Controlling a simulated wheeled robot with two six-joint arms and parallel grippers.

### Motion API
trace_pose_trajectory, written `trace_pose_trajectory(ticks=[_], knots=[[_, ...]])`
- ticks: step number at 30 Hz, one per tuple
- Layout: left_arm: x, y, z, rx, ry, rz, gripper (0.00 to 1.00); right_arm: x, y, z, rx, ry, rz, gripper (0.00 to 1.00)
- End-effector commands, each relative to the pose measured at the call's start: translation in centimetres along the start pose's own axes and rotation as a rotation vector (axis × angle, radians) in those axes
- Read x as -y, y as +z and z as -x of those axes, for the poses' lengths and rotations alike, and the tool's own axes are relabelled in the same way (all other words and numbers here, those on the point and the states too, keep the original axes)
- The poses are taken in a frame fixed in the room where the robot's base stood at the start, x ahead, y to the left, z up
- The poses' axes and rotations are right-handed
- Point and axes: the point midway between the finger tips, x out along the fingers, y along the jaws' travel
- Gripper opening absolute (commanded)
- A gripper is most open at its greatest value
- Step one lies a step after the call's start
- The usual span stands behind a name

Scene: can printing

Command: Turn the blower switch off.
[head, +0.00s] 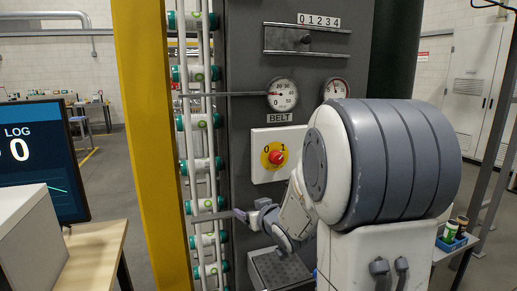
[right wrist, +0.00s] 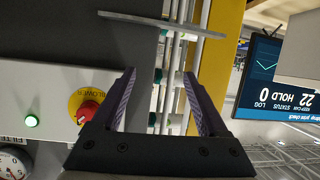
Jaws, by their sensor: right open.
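The blower switch is a red knob (head: 276,157) on a yellow disc, set on a white panel (head: 263,138) with 0 and 1 marks. In the right wrist view, which is upside down, the red knob (right wrist: 88,112) sits beside the word BLOWER, with a lit green lamp (right wrist: 32,120) on the same panel. The knob's exact setting is too small to read. My right gripper (head: 260,222) is open and empty, below the knob in the head view. In the wrist view its jaws (right wrist: 160,88) are beside the knob, apart from it. My left gripper is out of view.
A rack of cans (head: 198,120) and a yellow post (head: 150,150) stand left of the grey machine. A grey bar (right wrist: 160,22) crosses near my jaws in the wrist view. Gauges (head: 282,94) sit above the panel. A monitor (head: 40,150) is at far left.

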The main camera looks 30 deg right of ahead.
Motion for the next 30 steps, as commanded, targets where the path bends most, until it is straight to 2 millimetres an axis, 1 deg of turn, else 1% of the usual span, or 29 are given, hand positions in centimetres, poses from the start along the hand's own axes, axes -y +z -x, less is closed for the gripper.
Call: trace_pose_trajectory(ticks=[1, 3, 6, 9, 12, 15, 17, 24, 27, 30], knots=[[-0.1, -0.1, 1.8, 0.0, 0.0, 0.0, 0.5, -3.5, -2.3, 0.8, -0.065, 0.037, -0.023, 0.77], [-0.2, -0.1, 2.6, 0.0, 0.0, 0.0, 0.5, -6.7, -4.1, 1.8, -0.156, 0.058, -0.04, 0.77], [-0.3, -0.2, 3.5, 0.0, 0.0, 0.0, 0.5, -9.8, -5.9, 3.4, -0.253, 0.074, -0.055, 0.77], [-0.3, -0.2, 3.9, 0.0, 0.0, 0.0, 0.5, -11.7, -6.9, 4.5, -0.315, 0.079, -0.062, 0.77], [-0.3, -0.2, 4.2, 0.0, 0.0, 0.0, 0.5, -12.4, -7.4, 4.9, -0.344, 0.078, -0.066, 0.77], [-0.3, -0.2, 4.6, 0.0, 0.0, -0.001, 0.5, -12.5, -7.8, 4.3, -0.352, 0.074, -0.066, 0.77], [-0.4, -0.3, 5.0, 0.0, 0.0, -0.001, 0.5, -12.5, -8.2, 3.4, -0.351, 0.072, -0.067, 0.77], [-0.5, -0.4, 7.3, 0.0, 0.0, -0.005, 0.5, -12.8, -9.9, -0.8, -0.35, 0.072, -0.065, 0.77], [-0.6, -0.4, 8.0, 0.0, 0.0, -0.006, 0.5, -12.9, -10.3, -2.4, -0.349, 0.072, -0.066, 0.77], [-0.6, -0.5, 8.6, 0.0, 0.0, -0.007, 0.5, -13.1, -10.8, -3.5, -0.35, 0.073, -0.065, 0.77]])
